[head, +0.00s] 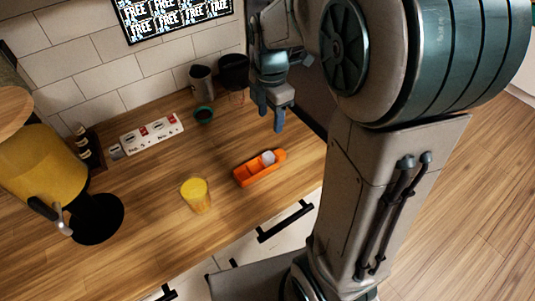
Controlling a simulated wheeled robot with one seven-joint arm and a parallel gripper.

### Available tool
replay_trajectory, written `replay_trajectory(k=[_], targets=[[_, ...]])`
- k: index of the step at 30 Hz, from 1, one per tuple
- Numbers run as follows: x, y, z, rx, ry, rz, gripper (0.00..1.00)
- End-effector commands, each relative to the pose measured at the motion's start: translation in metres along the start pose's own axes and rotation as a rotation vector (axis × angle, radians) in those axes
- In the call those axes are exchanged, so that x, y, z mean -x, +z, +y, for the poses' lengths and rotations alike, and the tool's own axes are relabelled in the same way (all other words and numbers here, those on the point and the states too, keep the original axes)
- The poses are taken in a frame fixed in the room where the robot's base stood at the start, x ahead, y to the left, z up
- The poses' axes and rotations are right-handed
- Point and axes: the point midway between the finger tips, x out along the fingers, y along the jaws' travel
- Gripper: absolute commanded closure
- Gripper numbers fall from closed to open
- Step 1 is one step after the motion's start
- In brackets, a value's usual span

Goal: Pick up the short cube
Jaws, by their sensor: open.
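No thing in the head view shows clearly as the short cube. A small grey block-like piece (115,151) sits at the left end of a white panel with red marks, but it is too small to identify. An orange holder (249,173) with a whitish piece (267,158) in it lies on the wooden counter (150,215); the piece's exact shape is unclear. My gripper (270,117) is open, pointing down above the counter's back right part, behind the orange holder in the picture. I see nothing between its fingers.
A yellow cup (196,194) stands left of the orange holder. A yellow machine (45,170) is at the left. The front counter is mostly clear.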

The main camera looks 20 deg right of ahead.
Motion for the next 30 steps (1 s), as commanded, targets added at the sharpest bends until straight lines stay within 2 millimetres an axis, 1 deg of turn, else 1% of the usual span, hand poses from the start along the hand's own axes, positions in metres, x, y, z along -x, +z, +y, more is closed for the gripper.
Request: replay_trajectory(k=[2, 5, 9, 12, 15, 20, 23, 30], targets=[[-0.007, 0.0, 0.001, 0.015, -0.005, 0.001, 0.48], [-0.023, 0.0, 0.0, 0.019, -0.009, 0.001, 0.48], [-0.052, 0.0, 0.0, 0.017, -0.01, 0.001, 0.48], [-0.069, 0.0, 0.0, 0.016, -0.008, 0.001, 0.48], [-0.08, 0.0, 0.0, 0.018, -0.006, 0.0, 0.48], [-0.088, -0.001, 0.0, 0.017, -0.005, 0.0, 0.48], [-0.097, -0.003, -0.001, 0.016, -0.008, 0.001, 0.48], [-0.128, -0.006, -0.001, 0.016, -0.007, 0.001, 0.48]])
